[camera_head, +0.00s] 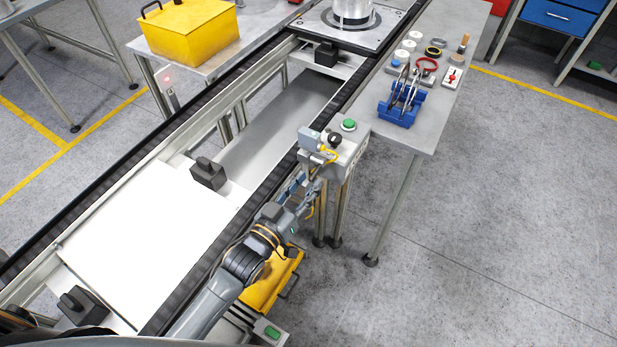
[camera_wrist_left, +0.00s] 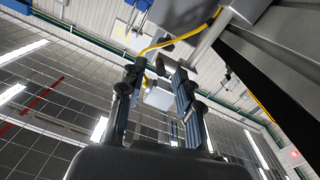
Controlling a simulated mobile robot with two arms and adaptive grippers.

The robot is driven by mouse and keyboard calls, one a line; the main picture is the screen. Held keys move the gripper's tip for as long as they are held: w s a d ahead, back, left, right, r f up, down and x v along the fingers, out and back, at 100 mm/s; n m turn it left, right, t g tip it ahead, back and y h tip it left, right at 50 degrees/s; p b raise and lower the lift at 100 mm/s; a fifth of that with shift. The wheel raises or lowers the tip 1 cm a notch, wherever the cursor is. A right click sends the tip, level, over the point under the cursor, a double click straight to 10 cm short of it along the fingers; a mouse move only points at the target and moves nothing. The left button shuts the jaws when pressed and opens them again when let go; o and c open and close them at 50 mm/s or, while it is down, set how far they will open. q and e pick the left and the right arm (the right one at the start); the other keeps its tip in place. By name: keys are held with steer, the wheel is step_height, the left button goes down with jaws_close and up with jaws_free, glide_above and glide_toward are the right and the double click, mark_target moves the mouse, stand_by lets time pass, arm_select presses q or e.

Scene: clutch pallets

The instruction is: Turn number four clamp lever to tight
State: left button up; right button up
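I cannot make out a clamp lever marked number four in either view. A grey control box (camera_head: 337,160) with a green button (camera_head: 348,125) and a black knob (camera_head: 335,140) stands beside the conveyor in the head view. My left gripper (camera_head: 314,185) is low beside this box, below a grey device (camera_head: 309,139) with a yellow cable. In the left wrist view its two fingers (camera_wrist_left: 158,88) stand apart. The yellow cable (camera_wrist_left: 165,43) and a pale boxy part (camera_wrist_left: 158,97) show beyond them, with no clear grip on anything. My right gripper is not in view.
The conveyor rail (camera_head: 205,265) runs close along my left arm. A metal clutch part (camera_head: 352,10) sits on a pallet (camera_head: 338,33) at the far end. A grey table (camera_head: 428,130) holds a blue tool rack (camera_head: 400,112) and small parts. The floor at right is clear.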

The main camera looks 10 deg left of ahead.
mark_target(321, 166)
arm_select(q)
steer(key=shift+w+d, duration=0.3)
steer(key=shift+w, duration=0.3)
jaws_close()
steer(key=f+t+h+b, duration=0.1)
steer(key=b, duration=0.4)
steer(key=f+t+b, duration=0.1)
steer(key=t+b, duration=0.1)
steer(key=b, duration=0.3)
steer(key=w+t+h+b, duration=0.1)
steer(key=t+b, duration=0.1)
steer(key=b, duration=0.3)
steer(key=shift+d+f+h, duration=0.15)
steer(key=shift+f+h, duration=0.15)
steer(key=shift+f, duration=0.1)
